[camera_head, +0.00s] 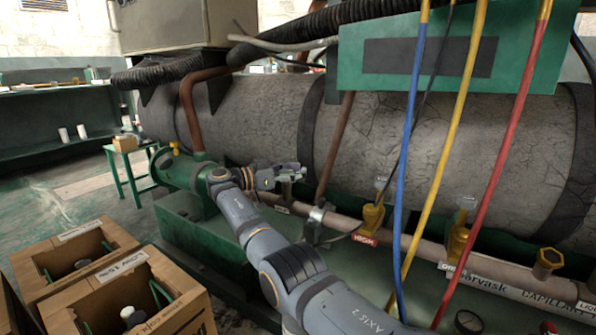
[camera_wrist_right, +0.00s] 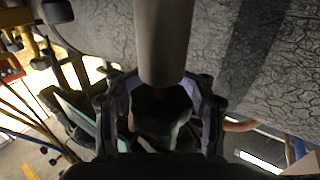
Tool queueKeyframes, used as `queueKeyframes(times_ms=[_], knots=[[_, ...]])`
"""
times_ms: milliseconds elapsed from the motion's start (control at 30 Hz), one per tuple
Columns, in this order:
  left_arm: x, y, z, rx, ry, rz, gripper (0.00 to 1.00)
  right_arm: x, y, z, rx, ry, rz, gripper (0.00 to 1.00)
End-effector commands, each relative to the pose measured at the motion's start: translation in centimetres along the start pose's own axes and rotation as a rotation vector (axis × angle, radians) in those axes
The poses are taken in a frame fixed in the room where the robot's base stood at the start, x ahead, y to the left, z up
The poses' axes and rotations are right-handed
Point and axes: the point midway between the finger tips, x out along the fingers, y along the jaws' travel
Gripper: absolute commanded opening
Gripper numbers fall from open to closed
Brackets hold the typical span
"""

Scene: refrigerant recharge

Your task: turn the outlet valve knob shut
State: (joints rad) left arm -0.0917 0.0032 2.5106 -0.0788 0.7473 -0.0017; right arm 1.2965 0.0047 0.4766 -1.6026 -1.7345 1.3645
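My right gripper (camera_head: 285,172) is at the end of my grey arm, in front of the big cracked grey tank, above the brown pipe. In the right wrist view my right gripper (camera_wrist_right: 160,88) has its two fingers apart. A grey-brown cylinder (camera_wrist_right: 165,40) comes down from the top edge to the fingertips, with a dark space below it. I cannot tell whether the fingers touch it. I cannot single out the outlet valve knob. Yellow valves (camera_head: 373,216) and (camera_head: 458,242) stand on the brown pipe, to the right of the gripper. My left gripper is out of view.
Blue (camera_head: 408,150), yellow (camera_head: 447,150) and red (camera_head: 500,160) hoses hang at the right from a green panel (camera_head: 350,60). Open cardboard boxes (camera_head: 125,268) stand at the lower left. A green stool (camera_head: 132,185) stands further back, with open floor near it.

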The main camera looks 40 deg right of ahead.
Motion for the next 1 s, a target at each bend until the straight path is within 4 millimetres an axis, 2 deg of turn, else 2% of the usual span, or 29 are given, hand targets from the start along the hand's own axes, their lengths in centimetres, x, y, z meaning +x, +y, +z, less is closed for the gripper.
queueKeyframes(times_ms=[167, 233, 500, 633, 800, 1000], knots=[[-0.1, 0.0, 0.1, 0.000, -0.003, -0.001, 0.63, 0.0, 0.0, -0.3, 0.002, 0.000, 0.000, 0.46], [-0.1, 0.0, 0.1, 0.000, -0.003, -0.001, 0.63, 0.0, 0.0, -1.0, 0.004, 0.000, 0.000, 0.46], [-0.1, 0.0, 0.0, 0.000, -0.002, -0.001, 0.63, 0.0, 0.0, -6.8, 0.003, -0.001, -0.001, 0.46], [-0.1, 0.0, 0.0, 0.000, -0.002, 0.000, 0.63, 0.0, 0.0, -8.9, 0.001, 0.000, -0.001, 0.46], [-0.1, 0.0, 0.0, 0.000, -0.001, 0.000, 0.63, 0.0, 0.0, -10.0, 0.000, 0.000, -0.001, 0.46], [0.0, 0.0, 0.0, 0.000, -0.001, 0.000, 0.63, 0.0, 0.0, -10.0, 0.000, 0.000, -0.001, 0.46]])
